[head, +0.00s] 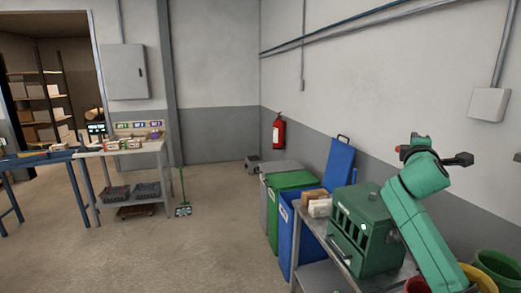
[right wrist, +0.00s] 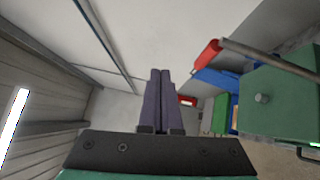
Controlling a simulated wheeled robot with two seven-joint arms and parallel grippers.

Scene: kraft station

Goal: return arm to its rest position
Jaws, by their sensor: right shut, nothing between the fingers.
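My right arm (head: 425,220), green, rises from the lower right in the head view, beside the green cabinet. A dark part (head: 460,158) juts rightward near its top; I cannot tell whether it is the gripper. In the right wrist view my right gripper (right wrist: 160,72) has its two dark fingers together with nothing between them. The green cabinet (right wrist: 285,100) lies at the right of that view, apart from the fingers. A red cylinder (right wrist: 207,52) on a grey bar is near the fingers, not touching them. My left gripper is in neither view.
The green cabinet (head: 350,220) stands on a grey bench with small boxes (head: 318,207). Blue, green and grey bins stand behind it. Coloured tubs (head: 497,265) are at the lower right. A worktable (head: 150,150) is at the left. The middle floor is clear.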

